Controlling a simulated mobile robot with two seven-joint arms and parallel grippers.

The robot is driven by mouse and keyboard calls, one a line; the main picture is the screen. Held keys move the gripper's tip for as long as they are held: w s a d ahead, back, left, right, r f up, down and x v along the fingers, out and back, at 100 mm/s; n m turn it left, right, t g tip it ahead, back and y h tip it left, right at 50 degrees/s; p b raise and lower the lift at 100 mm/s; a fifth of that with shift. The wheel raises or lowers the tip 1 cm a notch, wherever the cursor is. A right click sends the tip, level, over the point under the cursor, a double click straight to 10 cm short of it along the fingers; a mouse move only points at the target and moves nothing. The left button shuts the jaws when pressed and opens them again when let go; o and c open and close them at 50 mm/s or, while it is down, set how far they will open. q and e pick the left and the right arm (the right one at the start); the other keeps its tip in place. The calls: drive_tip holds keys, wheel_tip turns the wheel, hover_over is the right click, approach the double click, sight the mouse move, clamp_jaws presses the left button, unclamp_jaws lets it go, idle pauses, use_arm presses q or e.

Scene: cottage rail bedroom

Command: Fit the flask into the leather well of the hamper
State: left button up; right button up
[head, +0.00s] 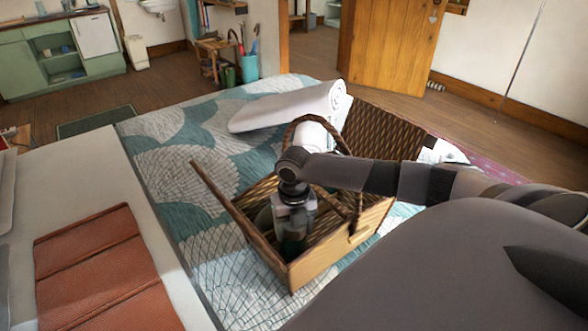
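The wicker hamper (340,262) stands open on the bed, its lid raised at the back right and a hoop handle over it. My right gripper (294,226) points straight down inside the hamper's opening, near its front left part. It appears closed around the top of a dark green upright flask (293,243), whose lower part is hidden in shade and behind the hamper's front wall. I cannot make out the leather well, nor whether the flask is in it. My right arm covers the hamper's right part. My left gripper is not in view.
A rolled white blanket (290,108) lies on the patterned bed cover (185,170) behind the hamper. A pale surface with a reddish-brown leather piece (95,265) is at the left. The bed cover left of the hamper is clear.

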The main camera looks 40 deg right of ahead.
drive_tip(key=o, duration=0.4)
wheel_tip(320, 180, up, 12)
drive_tip(key=shift+r, duration=0.2)
drive_tip(key=shift+s+f, duration=0.1)
drive_tip(key=shift+s, duration=0.05)
idle(0.6)
